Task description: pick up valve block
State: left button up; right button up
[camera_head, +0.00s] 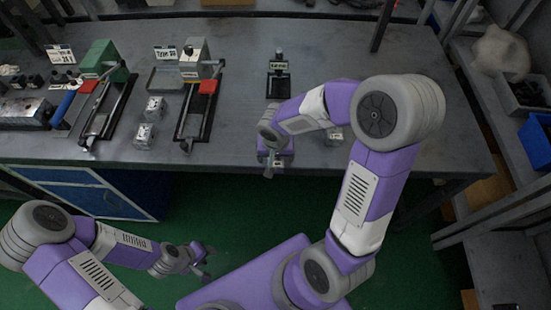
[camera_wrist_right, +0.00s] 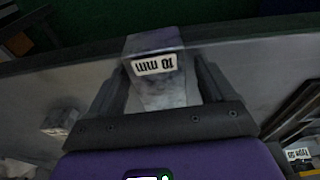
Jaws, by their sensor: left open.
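A metal valve block (camera_wrist_right: 157,52) with a white "10 mm" label, upside down in the right wrist view, lies between the fingers of my right gripper (camera_wrist_right: 162,75). The fingers flank it closely; whether they press on it I cannot tell. In the head view my right gripper (camera_head: 275,165) is at the table's front edge, and it hides most of that block. Other small blocks stand on the table: one (camera_head: 155,105) and another (camera_head: 144,132) at left, and one (camera_head: 335,135) partly behind my right arm. My left gripper (camera_head: 205,262) is open and empty, low over the green floor.
On the grey table (camera_head: 240,110) stand a green-topped fixture (camera_head: 100,58), a "Type 30" fixture (camera_head: 193,70) with a red part, and a small black stand (camera_head: 278,75). Shelving with a blue bin (camera_head: 537,140) is at right. The table's front middle is mostly clear.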

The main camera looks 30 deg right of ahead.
jog(key=c, duration=1.4)
